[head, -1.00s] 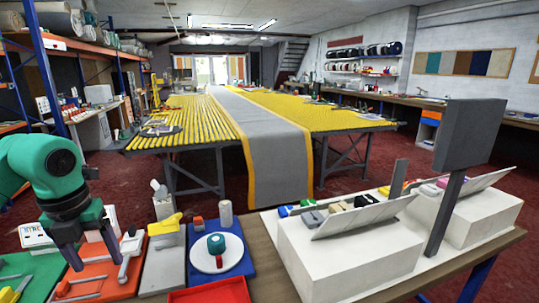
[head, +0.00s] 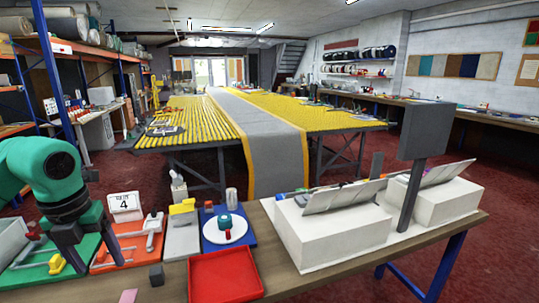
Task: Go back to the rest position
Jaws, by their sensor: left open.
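My left gripper (head: 97,262) is at the left of the head view, pointing down over the near bench, by the green mat (head: 30,268) and the orange mat (head: 108,262). Its dark fingers are apart, and I see nothing between them. My left arm is green and comes in from the left edge. My right gripper is not in the head view.
The bench holds a blue mat (head: 244,238) with a white plate (head: 236,235), an empty red tray (head: 225,275), white boxes (head: 325,248) and a grey panel on a post (head: 427,132). A dark small block (head: 156,275) lies near the front. Beyond is a long yellow-slatted table (head: 185,132).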

